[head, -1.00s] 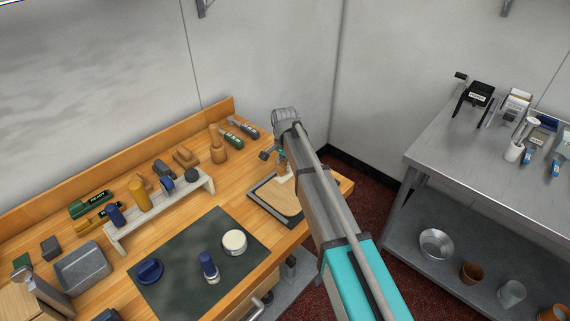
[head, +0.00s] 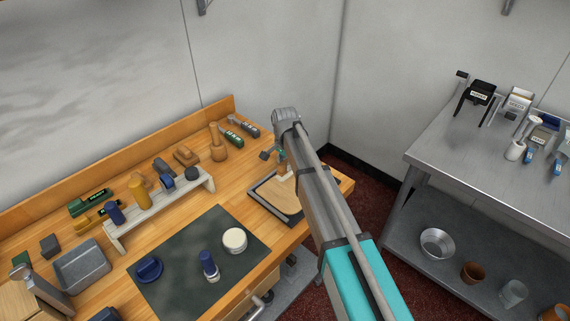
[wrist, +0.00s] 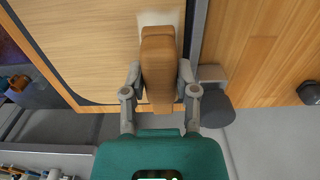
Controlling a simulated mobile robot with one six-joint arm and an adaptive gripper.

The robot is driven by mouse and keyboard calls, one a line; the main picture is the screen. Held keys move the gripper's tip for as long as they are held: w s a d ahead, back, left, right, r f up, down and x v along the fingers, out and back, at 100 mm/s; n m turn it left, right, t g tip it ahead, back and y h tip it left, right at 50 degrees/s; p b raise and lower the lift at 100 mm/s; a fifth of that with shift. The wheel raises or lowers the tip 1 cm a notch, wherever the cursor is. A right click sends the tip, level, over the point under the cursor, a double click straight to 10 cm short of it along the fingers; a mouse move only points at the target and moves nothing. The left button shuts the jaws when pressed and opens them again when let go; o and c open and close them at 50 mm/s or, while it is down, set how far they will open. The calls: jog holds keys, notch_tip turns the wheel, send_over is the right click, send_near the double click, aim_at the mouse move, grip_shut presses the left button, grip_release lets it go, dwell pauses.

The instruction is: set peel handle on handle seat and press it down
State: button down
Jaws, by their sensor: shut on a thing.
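In the wrist view my gripper (wrist: 160,76) is shut on the brown wooden peel handle (wrist: 159,52), one finger on each side. The far end of the handle lies over or against a pale, whitish block (wrist: 160,17), which looks like the handle seat; I cannot tell whether they touch. The pale wooden peel board (wrist: 85,40) with a dark border lies beneath. In the head view the board (head: 279,196) is at the bench's right end, and my arm hides most of the handle and fingers.
A dark mat (head: 190,275) with a white round jar (head: 234,241) and blue-capped items lies at the front of the bench. A pale rack (head: 160,215) stands behind it. A steel table (head: 480,165) stands to the right across a gap.

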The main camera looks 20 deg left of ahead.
jog(key=shift+f+b, duration=0.8)
jog(key=shift+f, duration=0.05)
jog(key=shift+c, duration=1.5)
grip_release()
jog(key=shift+r, duration=0.15)
jog(key=shift+r+p, duration=3.9)
jog(key=shift+p, duration=0.15)
jog(key=s+d+n, duration=0.1)
jog(key=s+d, duration=0.4)
jog(key=d, duration=1)
jog(key=s+d+n, duration=0.2)
jog(key=s+d, duration=0.4)
jog(key=d, duration=0.9)
jog(key=s+d+n, duration=0.1)
jog(key=s+d, duration=0.5)
jog(key=d, duration=0.9)
jog(key=shift+n, duration=0.3)
